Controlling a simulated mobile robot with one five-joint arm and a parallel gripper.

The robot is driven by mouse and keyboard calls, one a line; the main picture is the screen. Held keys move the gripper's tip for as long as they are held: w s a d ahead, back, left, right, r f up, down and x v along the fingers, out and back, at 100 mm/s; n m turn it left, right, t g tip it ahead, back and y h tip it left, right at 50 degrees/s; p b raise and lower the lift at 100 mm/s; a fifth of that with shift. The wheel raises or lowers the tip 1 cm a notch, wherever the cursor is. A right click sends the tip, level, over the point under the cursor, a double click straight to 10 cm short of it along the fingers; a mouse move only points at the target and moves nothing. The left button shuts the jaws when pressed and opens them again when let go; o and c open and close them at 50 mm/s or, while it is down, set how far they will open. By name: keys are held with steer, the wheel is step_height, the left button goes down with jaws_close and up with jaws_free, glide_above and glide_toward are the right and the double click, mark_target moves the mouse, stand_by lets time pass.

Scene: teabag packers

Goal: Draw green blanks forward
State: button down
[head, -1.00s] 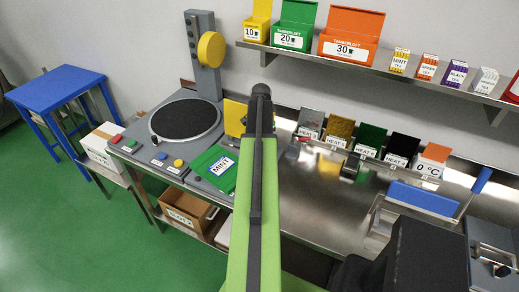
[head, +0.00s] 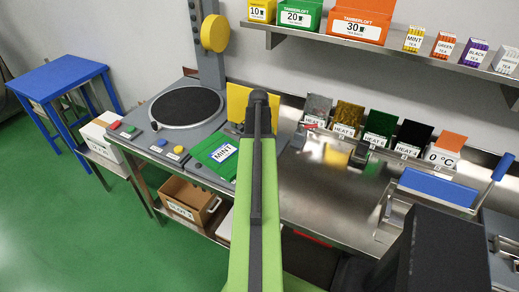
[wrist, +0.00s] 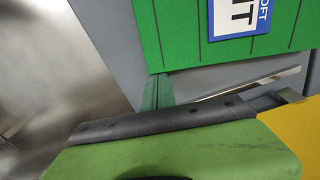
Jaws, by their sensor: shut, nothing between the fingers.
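Green blanks (head: 203,158) with a white-and-blue MINT label lie flat on the grey machine, left of my arm in the head view. In the wrist view their green face (wrist: 180,35) with dark lines and part of the label fills the top right. A narrow, dark green strip (wrist: 157,92) extends below their edge. My gripper (wrist: 165,119) shows as a dark bolted bar on a light green body at the bottom of the wrist view. It is shut and empty, just below the blanks; contact cannot be told. My arm hides its tip in the head view.
A yellow upright plate (head: 237,101) stands behind the blanks, beside my arm. A round dark turntable (head: 186,106) is to the left. Labelled heat plates (head: 379,124) and a blue-handled press (head: 438,187) are to the right. The steel counter (head: 315,205) has bare room.

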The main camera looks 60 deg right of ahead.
steer(key=a, duration=0.4)
steer(key=w+a, duration=0.1)
steer(key=a, duration=0.1)
steer(key=shift+a, duration=0.4)
steer(key=shift+w+d, duration=0.1)
steer(key=shift+d, duration=0.1)
steer(key=shift+d, duration=1.5)
steer(key=shift+s+d+r+p, duration=0.25)
steer(key=shift+d+r+p, duration=0.2)
steer(key=shift+r+p, duration=0.3)
step_height(320, 180, up, 8)
steer(key=p, duration=0.8)
steer(key=shift+s+r, duration=0.15)
steer(key=shift+r, duration=0.1)
steer(key=c, duration=2.2)
jaws_free()
